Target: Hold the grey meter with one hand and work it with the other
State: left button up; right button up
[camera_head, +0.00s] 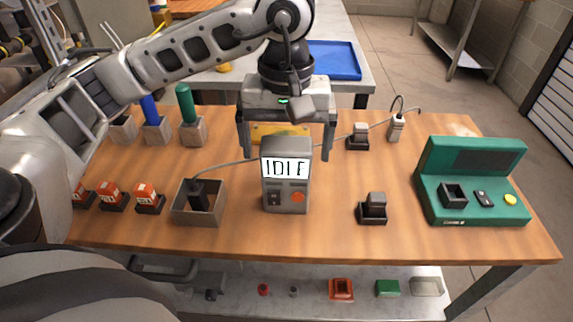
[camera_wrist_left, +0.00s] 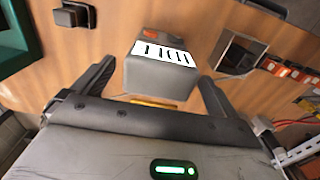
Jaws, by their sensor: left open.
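The grey meter (camera_head: 287,202) stands upright in the middle of the wooden table. Its white display reads "IDLE" or similar, the last letter being unclear, above a dark switch (camera_head: 274,198) and an orange-red knob (camera_head: 298,197). My left gripper (camera_head: 286,152) is open just behind the meter, its fingers pointing down and spread wider than the meter. In the left wrist view the meter (camera_wrist_left: 158,77) lies between the two open fingers (camera_wrist_left: 156,84), with a gap on each side. My right gripper is in neither view.
A grey open box (camera_head: 198,217) with a black piece stands left of the meter, near red-labelled blocks (camera_head: 147,198). A thin cable runs behind the meter towards a grey probe (camera_head: 396,128). Black holders (camera_head: 372,209) and a green console (camera_head: 470,180) stand right.

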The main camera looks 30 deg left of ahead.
aim_at(286, 166)
pick_arm(q)
notch_tip(286, 166, down, 4)
jog(key=shift+r, duration=0.1)
jog(key=shift+f, duration=0.45)
jog(key=c, duration=1.3)
